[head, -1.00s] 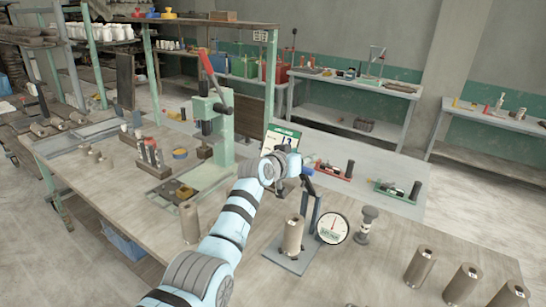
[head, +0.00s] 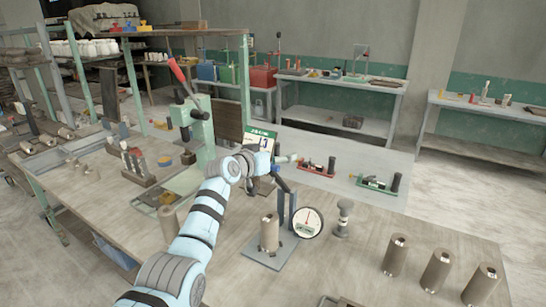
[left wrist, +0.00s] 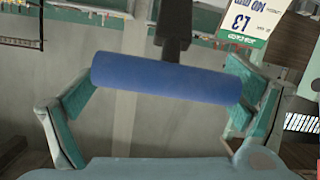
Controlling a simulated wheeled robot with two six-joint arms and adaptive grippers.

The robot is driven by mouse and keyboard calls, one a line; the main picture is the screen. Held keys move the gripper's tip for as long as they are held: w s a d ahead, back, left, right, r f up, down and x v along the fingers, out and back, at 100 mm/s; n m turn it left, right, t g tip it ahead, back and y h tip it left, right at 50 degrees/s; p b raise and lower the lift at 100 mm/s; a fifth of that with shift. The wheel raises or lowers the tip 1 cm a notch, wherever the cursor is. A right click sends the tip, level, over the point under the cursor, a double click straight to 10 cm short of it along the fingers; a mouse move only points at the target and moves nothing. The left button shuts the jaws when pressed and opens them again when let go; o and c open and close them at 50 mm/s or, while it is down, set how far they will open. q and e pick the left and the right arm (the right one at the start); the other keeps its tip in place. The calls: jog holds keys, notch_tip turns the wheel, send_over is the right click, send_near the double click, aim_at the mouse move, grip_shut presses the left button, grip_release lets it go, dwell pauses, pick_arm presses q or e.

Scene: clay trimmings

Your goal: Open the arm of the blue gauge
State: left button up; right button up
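The gauge with the blue handle stands on the bench, with a flat grey base (head: 254,255) and a round white dial (head: 308,222). A tan clay cylinder (head: 269,233) stands upright on its base, beside dark uprights. In the left wrist view, the blue handle (left wrist: 165,77) lies crosswise at the end of a dark lever (left wrist: 174,25). My left gripper (left wrist: 160,100) is open, with one finger near each end of the handle; I cannot tell whether they touch it. In the head view, my left wrist and gripper (head: 268,161) hide part of the lever. My right gripper is out of view.
A dark knobbed post (head: 343,218) stands right of the dial. Several clay cylinders (head: 436,270) stand at the front right. A green press (head: 200,130) stands left of my arm. Red (head: 317,168) and green (head: 376,184) fixtures sit behind.

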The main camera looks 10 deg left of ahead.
pick_arm(q)
jog(key=v, duration=1.2)
